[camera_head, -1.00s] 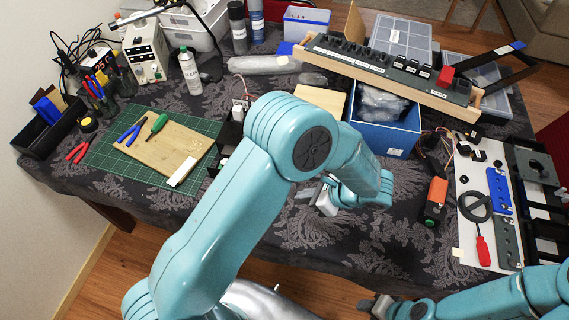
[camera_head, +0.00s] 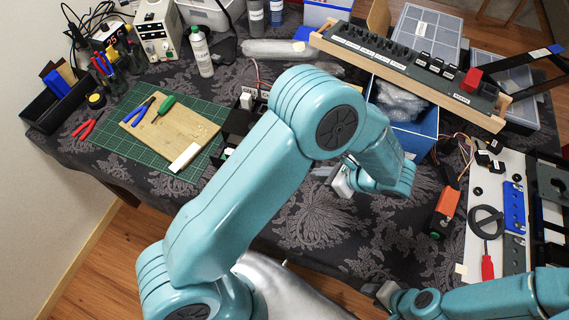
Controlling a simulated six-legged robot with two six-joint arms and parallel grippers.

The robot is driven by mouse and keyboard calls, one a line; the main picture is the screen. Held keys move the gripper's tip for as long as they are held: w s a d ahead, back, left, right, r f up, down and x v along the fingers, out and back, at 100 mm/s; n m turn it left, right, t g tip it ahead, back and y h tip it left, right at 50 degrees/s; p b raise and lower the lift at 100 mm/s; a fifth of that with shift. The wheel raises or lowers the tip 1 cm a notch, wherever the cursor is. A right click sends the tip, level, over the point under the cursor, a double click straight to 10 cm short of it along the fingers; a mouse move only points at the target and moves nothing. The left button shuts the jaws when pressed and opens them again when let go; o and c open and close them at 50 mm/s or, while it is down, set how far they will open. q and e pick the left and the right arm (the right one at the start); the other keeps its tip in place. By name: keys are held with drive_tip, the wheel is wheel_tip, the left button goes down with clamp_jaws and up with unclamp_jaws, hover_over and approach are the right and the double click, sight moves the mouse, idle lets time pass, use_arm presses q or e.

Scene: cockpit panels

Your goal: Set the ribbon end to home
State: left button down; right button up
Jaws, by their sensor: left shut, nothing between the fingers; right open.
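I cannot make out a ribbon end or a marked home for it. A long black panel (camera_head: 397,55) with a row of switches and a red block (camera_head: 471,81) stands at the back right. A white board (camera_head: 495,235) at the right carries a blue plate (camera_head: 514,205) and a dark ring-shaped part (camera_head: 487,221). My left gripper (camera_head: 340,184) is shut and empty over the dark tablecloth, left of the orange tool; my forearm partly hides it. My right gripper (camera_head: 384,291) is open and empty at the table's front edge, partly cut off from clear view.
An orange tool (camera_head: 446,208) lies left of the board. A blue bin (camera_head: 412,138) stands behind it. A green mat (camera_head: 190,128) with a wooden board (camera_head: 160,133) and hand tools lies at left. My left arm hides the cloth's middle; the cloth between my grippers is clear.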

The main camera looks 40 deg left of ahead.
use_arm(q)
drive_tip(key=p+x, duration=0.2)
drive_tip(key=x, duration=0.7)
drive_tip(key=shift+s, duration=0.15)
drive_tip(key=a, duration=0.2)
drive_tip(key=a+p, duration=0.1)
drive_tip(key=shift+a+f, duration=0.25)
drive_tip(key=shift+a, duration=0.1)
drive_tip(key=shift+a+p, duration=0.35)
drive_tip(key=shift+a, duration=0.1)
drive_tip(key=shift+a+f, duration=0.1)
